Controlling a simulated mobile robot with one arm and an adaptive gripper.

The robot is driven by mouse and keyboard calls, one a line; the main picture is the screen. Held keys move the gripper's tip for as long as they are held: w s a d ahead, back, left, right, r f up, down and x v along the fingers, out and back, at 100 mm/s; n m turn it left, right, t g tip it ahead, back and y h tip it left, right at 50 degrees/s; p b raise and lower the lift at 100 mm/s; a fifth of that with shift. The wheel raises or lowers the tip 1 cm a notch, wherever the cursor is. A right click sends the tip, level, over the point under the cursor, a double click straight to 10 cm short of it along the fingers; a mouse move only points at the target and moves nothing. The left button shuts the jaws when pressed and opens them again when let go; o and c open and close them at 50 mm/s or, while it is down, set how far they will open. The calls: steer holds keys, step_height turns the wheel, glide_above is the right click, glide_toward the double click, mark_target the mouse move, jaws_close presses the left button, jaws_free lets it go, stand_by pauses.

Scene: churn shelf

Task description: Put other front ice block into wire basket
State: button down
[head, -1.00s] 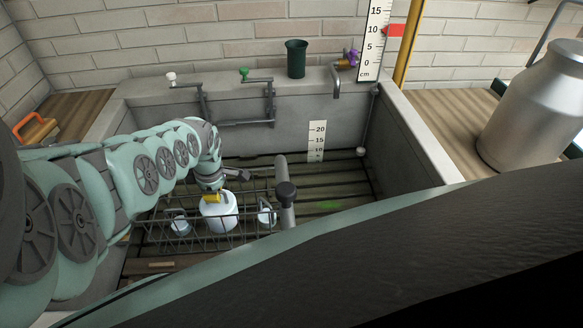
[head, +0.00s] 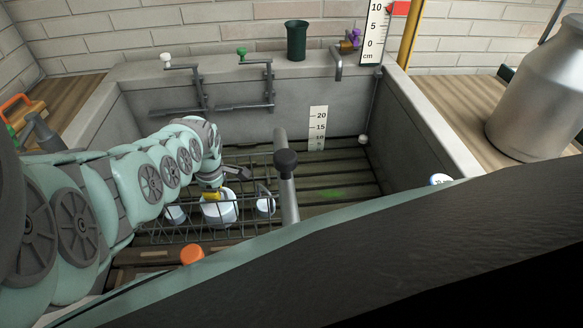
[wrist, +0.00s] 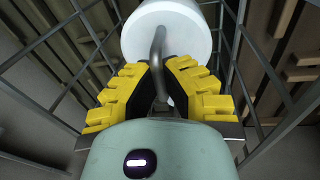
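A white, round-topped block (wrist: 165,30) with a bent grey handle (wrist: 159,50) fills the top of the wrist view. I take it for an ice block. My gripper (wrist: 159,68) has its yellow fingers closed in on both sides of the handle. In the head view, the white block (head: 218,210) is within the wire basket (head: 190,234), directly under my gripper (head: 211,192). Two smaller pale pieces stand in the basket, one to the left (head: 175,214) and one to the right (head: 265,206). I cannot tell whether the held block touches the basket floor.
The basket sits in a grey tank (head: 225,140) with a slatted floor. Pipes (head: 230,108) run along the back wall. A metal churn (head: 535,105) stands on the right ledge. The slatted floor right of the post is clear.

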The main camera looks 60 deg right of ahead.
steer(key=shift+c, duration=1.9)
jaws_free()
step_height(320, 180, up, 12)
steer(key=p, duration=0.9)
steer(key=shift+r, duration=0.1)
stand_by(0.7)
